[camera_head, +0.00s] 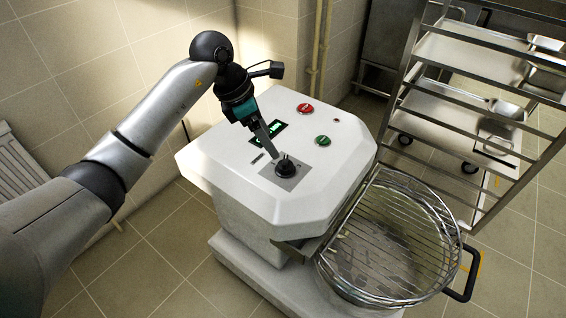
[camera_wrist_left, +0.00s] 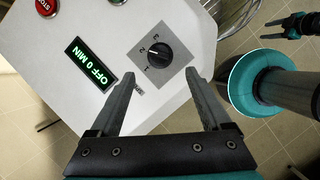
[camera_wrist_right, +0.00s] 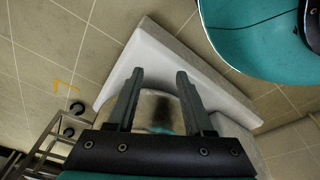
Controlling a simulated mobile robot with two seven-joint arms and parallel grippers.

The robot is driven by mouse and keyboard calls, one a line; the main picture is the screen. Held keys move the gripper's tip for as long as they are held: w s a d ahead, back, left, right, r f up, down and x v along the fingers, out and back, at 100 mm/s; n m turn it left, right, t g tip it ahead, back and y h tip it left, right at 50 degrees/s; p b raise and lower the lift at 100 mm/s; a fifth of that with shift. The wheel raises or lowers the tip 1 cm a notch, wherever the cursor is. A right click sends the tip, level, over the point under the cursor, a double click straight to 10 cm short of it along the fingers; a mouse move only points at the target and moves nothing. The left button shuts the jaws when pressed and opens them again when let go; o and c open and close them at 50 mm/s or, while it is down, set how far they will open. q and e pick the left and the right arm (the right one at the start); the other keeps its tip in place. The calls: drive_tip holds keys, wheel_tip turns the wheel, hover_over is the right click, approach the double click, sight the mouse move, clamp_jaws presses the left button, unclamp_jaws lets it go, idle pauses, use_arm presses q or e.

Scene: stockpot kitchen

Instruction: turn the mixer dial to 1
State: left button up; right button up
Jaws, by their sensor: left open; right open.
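The mixer dial (camera_head: 285,168) is a black knob on a grey square plate on the mixer's white top. In the left wrist view the dial (camera_wrist_left: 158,51) has the numbers 1, 2 and 3 around it; its exact pointer setting is hard to read. My left gripper (camera_head: 272,150) is open, pointing down at the dial. In its wrist view the fingers (camera_wrist_left: 161,75) are apart, with the dial ahead between their tips and nothing held. My right gripper (camera_wrist_right: 160,74) is open and empty, over a pale part of the mixer; it is outside the head view.
A green-lit display (camera_wrist_left: 90,64) reads OFF 0 MIN. A red button (camera_head: 305,108) and a green button (camera_head: 323,141) sit beyond the dial. A wire guard (camera_head: 395,225) covers the bowl at the right. A metal rack (camera_head: 470,100) stands behind.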

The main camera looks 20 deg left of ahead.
sight(283, 161)
use_arm(q)
drive_tip(key=b+x, duration=0.2)
drive_tip(key=x, duration=0.5)
drive_tip(key=shift+w+d+f, duration=0.1)
drive_tip(key=shift+d+f, duration=0.05)
drive_tip(key=shift+f, duration=0.05)
drive_tip(key=shift+b+x, duration=0.45)
drive_tip(key=shift+x, duration=0.4)
use_arm(e)
drive_tip(key=w+a+r, duration=0.2)
drive_tip(key=w+r, duration=0.1)
drive_tip(key=r, duration=0.3)
drive_tip(key=shift+w, duration=0.15)
use_arm(q)
clamp_jaws()
